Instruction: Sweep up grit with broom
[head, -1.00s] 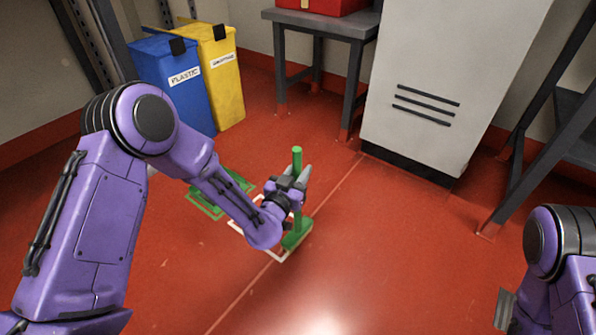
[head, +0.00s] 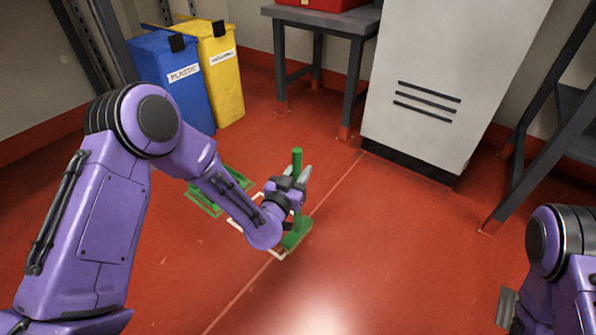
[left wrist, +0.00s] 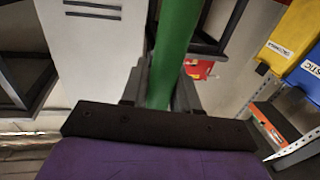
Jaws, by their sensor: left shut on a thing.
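The green broom (head: 298,226) stands upright on the red floor, its head down at the floor. My left gripper (head: 301,180) is shut on the broom's green handle, which also runs between the fingers in the left wrist view (left wrist: 173,55). A green outlined shape (head: 205,206), perhaps a dustpan, lies on the floor behind my left forearm and is partly hidden by it. A white outline (head: 278,255) on the floor shows around the broom head. No grit can be made out clearly.
A blue bin (head: 178,75) and a yellow bin (head: 222,75) stand at the back left. A grey table (head: 330,22) bears a red box (head: 318,3). A grey cabinet (head: 430,70) stands at the back right, beside a dark rack (head: 545,125). The front floor is clear.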

